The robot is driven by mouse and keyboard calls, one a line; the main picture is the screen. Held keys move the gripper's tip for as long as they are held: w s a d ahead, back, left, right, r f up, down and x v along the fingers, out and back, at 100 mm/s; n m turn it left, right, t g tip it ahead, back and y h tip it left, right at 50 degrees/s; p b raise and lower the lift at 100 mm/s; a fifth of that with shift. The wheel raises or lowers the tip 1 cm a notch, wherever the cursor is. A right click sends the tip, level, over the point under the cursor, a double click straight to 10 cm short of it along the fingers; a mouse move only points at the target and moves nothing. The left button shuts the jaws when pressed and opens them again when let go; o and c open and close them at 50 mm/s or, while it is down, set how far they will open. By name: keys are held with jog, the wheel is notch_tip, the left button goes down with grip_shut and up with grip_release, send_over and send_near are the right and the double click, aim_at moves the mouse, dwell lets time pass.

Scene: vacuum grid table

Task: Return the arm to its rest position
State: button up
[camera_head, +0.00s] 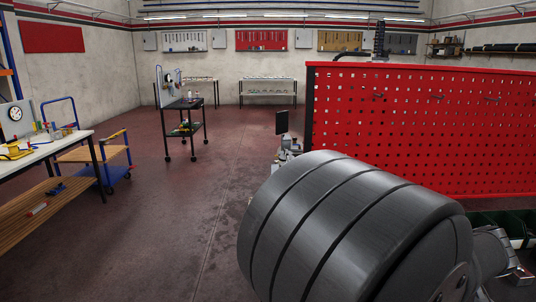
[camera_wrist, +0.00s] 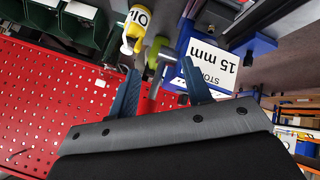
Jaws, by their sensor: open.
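My gripper (camera_wrist: 159,68) shows in the wrist view with its two blue fingers spread apart. It is open, and I see nothing clamped between the fingers. A yellow and green tool-like item (camera_wrist: 153,70) shows beyond the gap between them; how far off it is I cannot tell. In the head view a large grey cylindrical part of my own arm fills the lower right, and the gripper cannot be made out there.
In the wrist view, an oil bottle (camera_wrist: 136,28) and a blue holder with a "15 mm" label (camera_wrist: 215,62) lie beyond the fingers; a red perforated panel (camera_wrist: 50,100) is at left. The head view shows a workbench (camera_head: 45,148), a black cart (camera_head: 185,104) and open floor (camera_head: 160,220).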

jog(key=s+a+r+t, duration=0.1)
jog(key=s+a+r, duration=0.1)
jog(key=s+r, duration=0.95)
notch_tip(320, 180, down, 5)
jog(key=w, duration=0.2)
jog(key=shift+w+d+f, duration=0.2)
jog(key=shift+w+d, duration=0.1)
jog(key=shift+d, duration=0.05)
jog(key=shift+o, duration=0.4)
